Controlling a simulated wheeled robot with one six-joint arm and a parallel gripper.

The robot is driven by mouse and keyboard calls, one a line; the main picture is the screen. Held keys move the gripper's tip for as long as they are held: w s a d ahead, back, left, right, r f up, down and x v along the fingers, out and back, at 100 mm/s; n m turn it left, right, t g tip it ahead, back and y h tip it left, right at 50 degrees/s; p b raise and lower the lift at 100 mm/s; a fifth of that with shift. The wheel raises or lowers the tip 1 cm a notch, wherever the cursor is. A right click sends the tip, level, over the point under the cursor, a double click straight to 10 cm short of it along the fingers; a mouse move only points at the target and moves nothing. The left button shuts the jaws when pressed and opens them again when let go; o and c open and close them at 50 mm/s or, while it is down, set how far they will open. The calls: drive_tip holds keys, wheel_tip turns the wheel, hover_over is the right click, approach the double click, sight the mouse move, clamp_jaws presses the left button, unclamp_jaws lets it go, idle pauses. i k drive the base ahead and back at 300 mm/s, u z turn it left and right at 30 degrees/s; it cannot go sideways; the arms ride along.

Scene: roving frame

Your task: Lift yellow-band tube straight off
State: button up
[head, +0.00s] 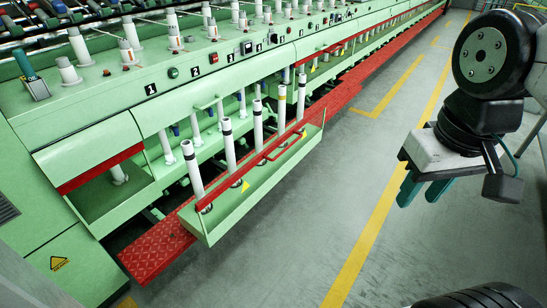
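The yellow-band tube (281,112) is a slim white tube with a yellow band near its top. It stands upright in a row of similar tubes on the light-green tray (235,210) at the front of the machine. Its foot is partly hidden behind the red rail (280,145). Dark-banded tubes (301,100) and (258,125) stand on either side of it. My gripper (423,190) hangs over the aisle at the right, well apart from the tubes. Its two teal fingers are spread, with nothing visible between them.
More dark-banded tubes (229,145) stand nearer in the row. The green machine (110,100) with its numbered panel rises behind the tray. A red tread plate (150,245) lies low beside it. The grey floor (300,240) with yellow lines is clear between tray and gripper.

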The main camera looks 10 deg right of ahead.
sight(281, 95)
drive_tip(key=z, duration=0.55)
drive_tip(key=i, duration=0.6)
drive_tip(key=z, duration=0.6)
drive_tip(key=i, duration=0.6)
drive_tip(key=u, duration=0.8)
drive_tip(key=i, duration=0.5)
drive_tip(key=u, duration=0.6)
drive_tip(key=i, duration=0.55)
drive_tip(key=u, duration=0.05)
